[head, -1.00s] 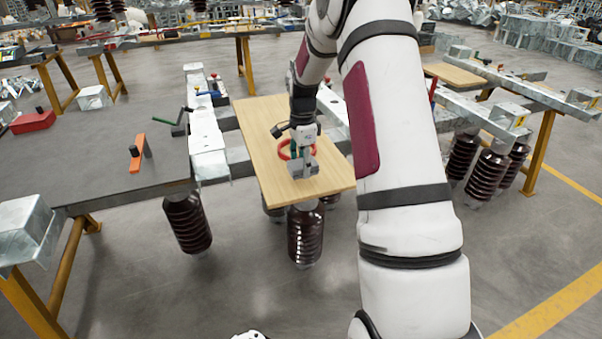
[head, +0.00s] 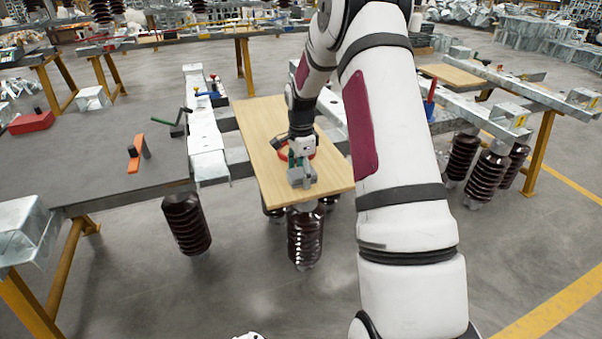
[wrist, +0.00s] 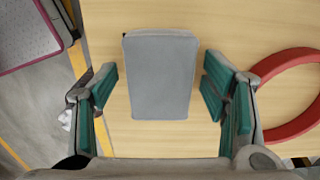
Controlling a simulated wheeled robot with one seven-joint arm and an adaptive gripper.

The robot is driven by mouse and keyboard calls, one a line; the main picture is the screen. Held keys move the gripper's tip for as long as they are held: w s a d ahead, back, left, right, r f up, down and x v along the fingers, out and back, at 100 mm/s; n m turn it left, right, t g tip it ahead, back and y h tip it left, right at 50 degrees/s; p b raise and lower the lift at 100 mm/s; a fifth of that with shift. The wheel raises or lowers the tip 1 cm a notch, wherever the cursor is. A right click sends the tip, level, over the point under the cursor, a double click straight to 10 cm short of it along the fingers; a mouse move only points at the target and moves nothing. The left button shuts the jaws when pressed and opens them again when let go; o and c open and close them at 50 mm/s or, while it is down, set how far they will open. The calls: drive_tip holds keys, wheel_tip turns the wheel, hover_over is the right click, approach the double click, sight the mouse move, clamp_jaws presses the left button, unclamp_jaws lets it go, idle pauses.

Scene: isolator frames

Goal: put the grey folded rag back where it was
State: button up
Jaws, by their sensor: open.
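The grey folded rag (wrist: 160,76) shows in the wrist view as a flat grey rectangle over the light wooden board (wrist: 125,140). My gripper (wrist: 160,88) is open, with one green-padded finger on each side of the rag and a gap on both sides. In the head view my gripper (head: 303,168) is low over the near part of the board (head: 262,125), at a grey shape that looks like the rag. The fingers partly hide it there. I cannot tell whether the rag lies fully flat on the wood.
A red ring (wrist: 290,122) lies on the board close to the right finger. The board's edge and the floor are near the left finger. A dark table (head: 80,160) at the left holds an orange tool (head: 135,162) and a red box (head: 32,122).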

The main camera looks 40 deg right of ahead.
sight(301, 172)
wheel_tip(301, 172, up, 12)
drive_tip(key=p, duration=0.1)
drive_tip(key=s+a+r+n, duration=0.4)
drive_tip(key=s+a+r, duration=0.1)
drive_tip(key=a+r, duration=0.25)
drive_tip(key=s+a+r+n, duration=0.65)
drive_tip(key=s+a, duration=0.25)
drive_tip(key=s, duration=0.2)
drive_tip(key=s+a+f+n, duration=0.1)
drive_tip(key=s+a+n, duration=0.3)
drive_tip(key=s, duration=0.7)
drive_tip(key=s+a+f+n+t, duration=0.1)
drive_tip(key=s+a+n, duration=0.3)
drive_tip(key=s, duration=0.7)
drive_tip(key=n, duration=0.2)
drive_tip(key=shift+n+t, duration=0.3)
drive_tip(key=shift+n, duration=0.05)
